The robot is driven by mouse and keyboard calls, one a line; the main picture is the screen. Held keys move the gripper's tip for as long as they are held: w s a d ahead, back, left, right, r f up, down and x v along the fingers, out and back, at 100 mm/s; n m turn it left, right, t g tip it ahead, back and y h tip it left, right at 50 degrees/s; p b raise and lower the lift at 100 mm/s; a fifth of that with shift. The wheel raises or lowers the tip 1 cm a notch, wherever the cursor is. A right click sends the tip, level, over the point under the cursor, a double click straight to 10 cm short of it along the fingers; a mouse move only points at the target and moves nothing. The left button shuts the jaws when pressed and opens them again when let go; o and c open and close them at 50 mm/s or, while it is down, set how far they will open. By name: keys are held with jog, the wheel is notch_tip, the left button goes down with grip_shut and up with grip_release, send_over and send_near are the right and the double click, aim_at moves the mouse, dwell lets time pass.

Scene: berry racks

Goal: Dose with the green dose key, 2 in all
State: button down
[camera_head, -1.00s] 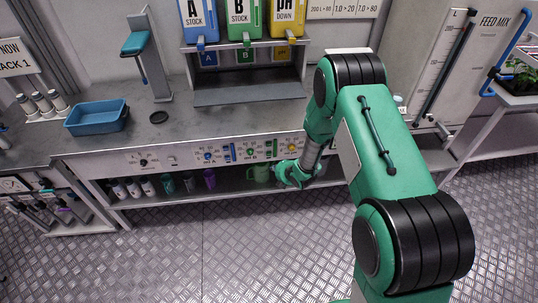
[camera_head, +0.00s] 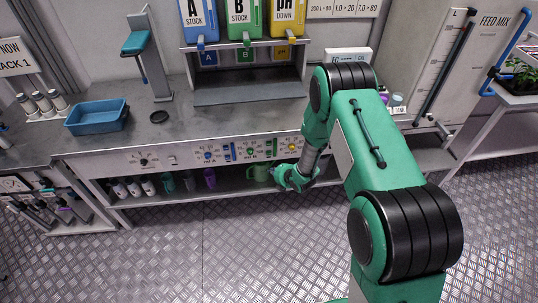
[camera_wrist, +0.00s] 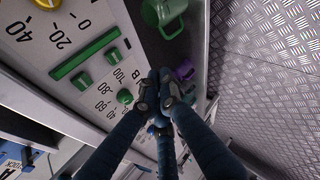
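The control panel (camera_head: 180,158) runs along the bench front, with A, B and further controls. In the wrist view the green B section shows a long green bar (camera_wrist: 85,53), a green knob (camera_wrist: 112,56), a green square piece (camera_wrist: 81,80) and a rounded green button (camera_wrist: 124,96) beside the B label. I cannot tell for certain which is the dose key. My gripper (camera_head: 293,177) is in front of the panel, low and to the right of the B section. In the wrist view its dark fingers (camera_wrist: 160,92) are drawn together, empty, right of the rounded green button; contact is not visible.
A green mug (camera_head: 257,172) stands on the shelf below the panel, close to my gripper; it also shows in the wrist view (camera_wrist: 165,14). Purple and teal cups stand further left. Stock containers (camera_head: 242,18) and a blue tray (camera_head: 97,117) are above. The floor in front is clear.

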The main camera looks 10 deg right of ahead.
jog(key=w, duration=0.7)
jog(key=shift+w, duration=0.4)
jog(key=shift+w+b, duration=0.75)
jog(key=shift+w, duration=0.15)
dwell(2.4)
jog(key=shift+s, duration=0.15)
jog(key=shift+s+b, duration=0.35)
jog(key=shift+s, duration=0.4)
jog(key=shift+s, duration=0.1)
jog(key=shift+s+b, duration=0.55)
jog(key=shift+s, duration=1.8)
